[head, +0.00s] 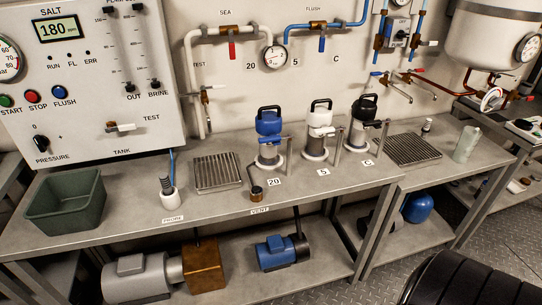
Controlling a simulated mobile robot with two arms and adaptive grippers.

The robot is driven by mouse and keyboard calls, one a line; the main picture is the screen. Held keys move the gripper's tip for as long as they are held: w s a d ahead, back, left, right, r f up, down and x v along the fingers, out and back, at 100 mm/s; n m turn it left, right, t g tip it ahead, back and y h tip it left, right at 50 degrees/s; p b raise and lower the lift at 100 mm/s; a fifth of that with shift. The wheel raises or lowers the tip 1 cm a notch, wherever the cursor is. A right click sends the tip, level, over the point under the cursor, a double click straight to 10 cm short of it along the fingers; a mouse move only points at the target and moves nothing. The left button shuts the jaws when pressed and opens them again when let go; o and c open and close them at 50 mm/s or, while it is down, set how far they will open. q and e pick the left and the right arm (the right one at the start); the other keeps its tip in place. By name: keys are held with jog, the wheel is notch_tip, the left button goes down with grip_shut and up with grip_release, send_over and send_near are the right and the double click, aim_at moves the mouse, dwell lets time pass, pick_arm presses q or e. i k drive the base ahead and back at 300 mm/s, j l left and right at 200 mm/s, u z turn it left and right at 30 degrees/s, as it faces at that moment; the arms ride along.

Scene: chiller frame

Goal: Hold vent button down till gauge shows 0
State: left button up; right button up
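A short dark-topped brass button (256,193) stands on the grey bench just behind the VENT label (260,210). Nothing touches it. A round white gauge (275,56) sits on the wall piping above the housings; its needle is too small to read. Another gauge (8,60) is cut off at the left edge, and a third (528,47) is on the tank at the right. I cannot tell which gauge belongs to the vent. Neither of my grippers is in view.
Blue-topped (269,123), white-topped (320,115) and black-topped (365,108) filter housings stand behind the button, labelled 20, 5 and C. A drain grate (217,172), white probe holder (170,198) and green bin (66,205) lie left. The bench front around the VENT label is clear.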

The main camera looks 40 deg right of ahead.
aim_at(256, 189)
jog(key=z, duration=1.1)
